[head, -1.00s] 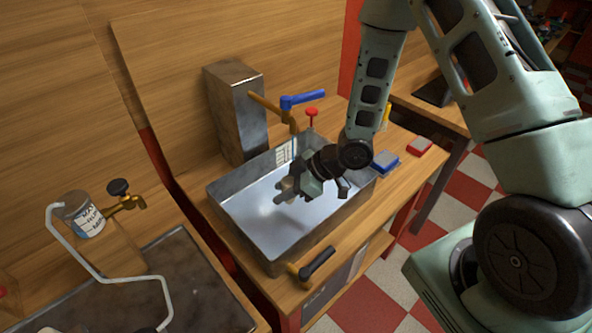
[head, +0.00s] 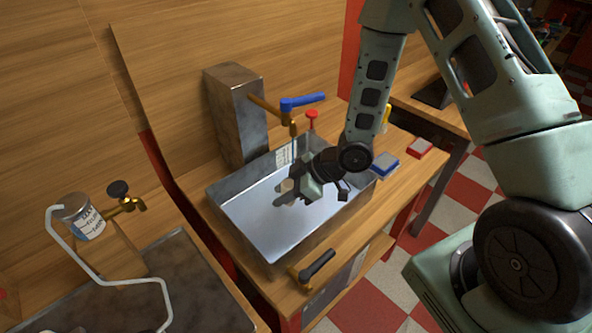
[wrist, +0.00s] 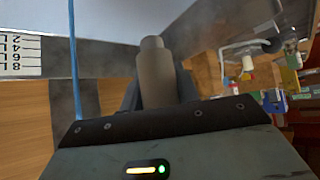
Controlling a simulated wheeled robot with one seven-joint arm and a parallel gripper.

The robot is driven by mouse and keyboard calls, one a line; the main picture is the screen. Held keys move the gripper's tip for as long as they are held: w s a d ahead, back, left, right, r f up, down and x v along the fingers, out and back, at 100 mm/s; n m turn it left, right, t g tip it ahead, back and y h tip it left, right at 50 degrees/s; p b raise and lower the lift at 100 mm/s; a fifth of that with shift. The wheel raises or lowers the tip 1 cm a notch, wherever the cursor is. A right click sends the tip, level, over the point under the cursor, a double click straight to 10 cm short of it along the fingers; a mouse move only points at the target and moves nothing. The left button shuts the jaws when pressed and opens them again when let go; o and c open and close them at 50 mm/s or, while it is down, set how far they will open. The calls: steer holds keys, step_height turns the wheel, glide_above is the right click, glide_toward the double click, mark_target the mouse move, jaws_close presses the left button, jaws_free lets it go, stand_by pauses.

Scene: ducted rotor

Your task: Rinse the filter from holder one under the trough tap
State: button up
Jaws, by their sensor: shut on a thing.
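My gripper (head: 288,192) is shut on the filter, a small grey-beige cylinder (wrist: 157,72) that stands up between the fingers in the wrist view. In the head view the filter is a small pale piece (head: 285,186) at the fingertips. The gripper is inside the metal trough (head: 240,232), below its rim. The brass trough tap (head: 268,106), with a blue lever (head: 302,102), sticks out from a metal post above the trough's back. In the wrist view a thin blue strand (wrist: 74,50), perhaps water, runs left of the filter, apart from it.
A red knob (head: 311,116) stands behind the trough. A blue box (head: 385,163) and a red box (head: 420,147) lie on the bench to its right. A brass valve with a black lever (head: 317,264) is at the trough's front. A labelled canister (head: 82,218) stands at left.

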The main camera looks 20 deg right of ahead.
steer(key=shift+r, duration=0.1)
steer(key=s+a+r+p, duration=0.1)
steer(key=s+a+r, duration=0.2)
steer(key=s+r, duration=0.1)
stand_by(0.8)
steer(key=shift+f, duration=0.15)
stand_by(0.4)
